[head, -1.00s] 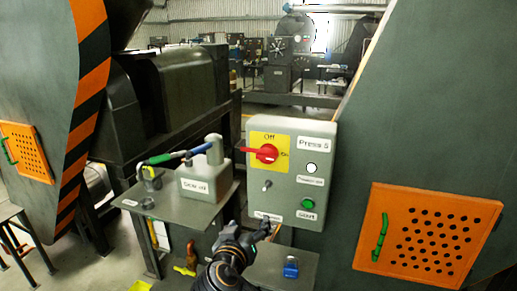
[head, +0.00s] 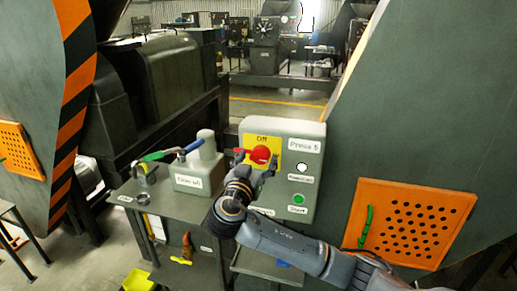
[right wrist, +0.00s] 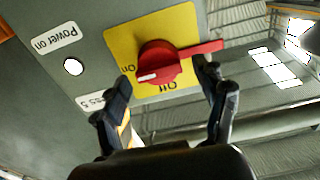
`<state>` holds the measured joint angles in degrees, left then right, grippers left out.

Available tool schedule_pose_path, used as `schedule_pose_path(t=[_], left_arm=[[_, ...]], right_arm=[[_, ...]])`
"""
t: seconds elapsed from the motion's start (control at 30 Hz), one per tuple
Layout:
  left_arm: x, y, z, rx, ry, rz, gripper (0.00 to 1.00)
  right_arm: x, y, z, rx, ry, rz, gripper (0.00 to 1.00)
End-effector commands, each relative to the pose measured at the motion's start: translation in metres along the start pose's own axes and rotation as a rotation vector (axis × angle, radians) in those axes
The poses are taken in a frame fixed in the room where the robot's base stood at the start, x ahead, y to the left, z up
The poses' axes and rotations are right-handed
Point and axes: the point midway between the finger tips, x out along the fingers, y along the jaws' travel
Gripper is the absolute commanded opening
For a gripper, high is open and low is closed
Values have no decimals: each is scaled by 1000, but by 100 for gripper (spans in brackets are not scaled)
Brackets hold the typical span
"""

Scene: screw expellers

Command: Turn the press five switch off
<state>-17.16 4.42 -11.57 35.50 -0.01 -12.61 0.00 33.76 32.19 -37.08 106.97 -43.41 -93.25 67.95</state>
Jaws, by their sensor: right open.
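The Press 5 control box (head: 309,158) is grey and stands at the centre of the head view. Its red rotary switch (head: 260,154) sits on a yellow plate, with "Off" above the knob. The long red handle points left. In the right wrist view, turned upside down, the red switch (right wrist: 158,62) has its handle pointing right. My right gripper (head: 258,170) is just in front of and below the switch, open and empty. Its fingertips (right wrist: 168,77) straddle the knob in the wrist view, one near the handle; contact cannot be told. My left gripper is out of view.
A white light (head: 302,167) and a green start button (head: 298,199) are on the control box. An orange perforated panel (head: 400,190) is at right.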

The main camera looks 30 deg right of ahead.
Motion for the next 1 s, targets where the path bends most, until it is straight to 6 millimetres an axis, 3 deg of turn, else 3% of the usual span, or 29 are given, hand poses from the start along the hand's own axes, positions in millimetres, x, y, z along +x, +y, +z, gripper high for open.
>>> schedule_pose_path(t=[0.2,0.47,0.5,0.77,1.0], left_arm=[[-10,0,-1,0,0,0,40],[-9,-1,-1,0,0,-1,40],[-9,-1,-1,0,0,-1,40],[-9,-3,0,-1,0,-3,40],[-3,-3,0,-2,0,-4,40]], right_arm=[[17,0,-1,1,0,-1,72],[19,0,0,1,0,-1,72],[19,0,0,1,0,-1,70],[19,0,0,1,0,-1,18],[18,0,3,-13,-2,-1,18]])
